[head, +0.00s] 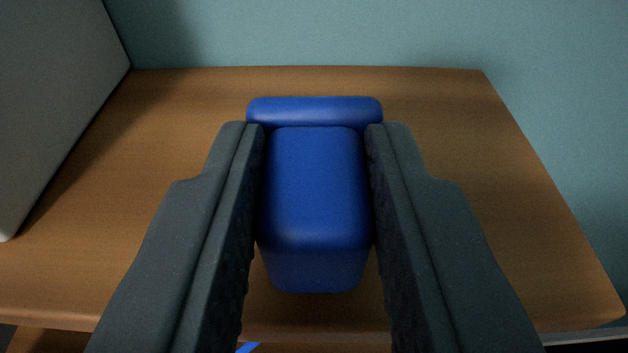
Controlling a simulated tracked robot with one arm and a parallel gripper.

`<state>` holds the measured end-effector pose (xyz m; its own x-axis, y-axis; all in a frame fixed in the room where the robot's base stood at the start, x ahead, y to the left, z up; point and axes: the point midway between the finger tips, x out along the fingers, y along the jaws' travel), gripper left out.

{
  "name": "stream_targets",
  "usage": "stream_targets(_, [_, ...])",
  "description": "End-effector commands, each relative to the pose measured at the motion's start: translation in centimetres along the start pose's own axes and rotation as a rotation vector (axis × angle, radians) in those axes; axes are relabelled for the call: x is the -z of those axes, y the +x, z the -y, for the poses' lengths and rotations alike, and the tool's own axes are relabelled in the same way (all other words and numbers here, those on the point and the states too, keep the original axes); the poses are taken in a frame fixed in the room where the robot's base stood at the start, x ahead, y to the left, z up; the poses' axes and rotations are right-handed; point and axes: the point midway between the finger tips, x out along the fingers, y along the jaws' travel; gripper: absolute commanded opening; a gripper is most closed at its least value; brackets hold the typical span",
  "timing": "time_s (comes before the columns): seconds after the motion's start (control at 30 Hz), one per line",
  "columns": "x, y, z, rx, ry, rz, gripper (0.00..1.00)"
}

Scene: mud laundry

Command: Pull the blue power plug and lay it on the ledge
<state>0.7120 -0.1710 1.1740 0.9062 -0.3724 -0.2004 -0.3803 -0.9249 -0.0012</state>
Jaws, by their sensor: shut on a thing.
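The blue power plug (314,190) is in the middle of the head view, with a wider blue flange (314,110) at its far end. My gripper (315,140) is shut on the plug, one dark finger on each side of its body. The plug is over the wooden ledge (470,220). I cannot tell whether it touches the wood. The plug's prongs are not visible. A short piece of blue cord (247,347) shows at the bottom edge, below the ledge's front edge.
A grey box-like body (50,90) stands on the left of the ledge. A teal wall (320,35) closes off the back and the right side. The wood to the right of the plug is clear, as is a strip behind it.

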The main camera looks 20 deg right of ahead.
Motion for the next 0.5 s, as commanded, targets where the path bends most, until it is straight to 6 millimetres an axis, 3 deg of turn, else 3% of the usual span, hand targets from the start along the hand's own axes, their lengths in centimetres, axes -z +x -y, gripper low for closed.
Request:
stream_targets(0.17, [0.07,-0.02,0.00,0.000,0.000,-0.001,0.00])
stream_targets(0.2, [0.07,-0.02,0.00,0.000,0.000,-0.001,0.36])
stream_targets(0.27, [0.07,-0.01,-0.01,0.000,0.000,-0.001,0.50])
stream_targets(0.5, [0.06,-0.02,-0.01,0.000,0.000,-0.001,0.50])
